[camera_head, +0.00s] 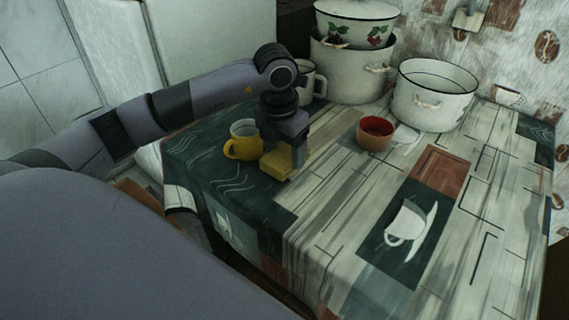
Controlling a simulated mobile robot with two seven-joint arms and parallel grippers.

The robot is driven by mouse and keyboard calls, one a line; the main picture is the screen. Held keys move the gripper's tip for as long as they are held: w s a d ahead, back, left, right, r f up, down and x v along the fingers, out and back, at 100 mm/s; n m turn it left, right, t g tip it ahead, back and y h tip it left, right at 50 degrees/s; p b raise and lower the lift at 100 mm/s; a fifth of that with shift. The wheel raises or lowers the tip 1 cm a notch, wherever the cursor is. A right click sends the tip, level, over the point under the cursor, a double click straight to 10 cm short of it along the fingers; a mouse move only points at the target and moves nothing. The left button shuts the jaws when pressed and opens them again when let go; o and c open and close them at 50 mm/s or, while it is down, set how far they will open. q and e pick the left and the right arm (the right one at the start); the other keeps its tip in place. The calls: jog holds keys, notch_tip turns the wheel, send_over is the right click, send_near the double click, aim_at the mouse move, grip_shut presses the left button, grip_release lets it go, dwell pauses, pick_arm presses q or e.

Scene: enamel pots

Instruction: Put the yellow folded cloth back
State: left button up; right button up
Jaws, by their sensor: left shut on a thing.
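The yellow folded cloth (276,167) is a small yellow block low over the left part of the table. My left gripper (284,152) points down and is shut on it. I cannot tell whether the cloth touches the tabletop. A yellow mug (243,142) with a pale inside stands just left of the cloth, its handle to the left. My right gripper is not in view.
A red-brown bowl (375,134) stands to the right. White enamel pots (348,69) (432,98) and a white mug (309,80) stand at the back. The patterned table's (330,215) front and middle are clear; the printed cup is flat.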

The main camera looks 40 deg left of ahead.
aim_at(283, 155)
pick_arm(q)
notch_tip(283, 155, down, 4)
jog(key=shift+f, duration=0.1)
jog(key=shift+f+b, duration=0.15)
jog(key=shift+b, duration=0.15)
jog(key=o, duration=1.1)
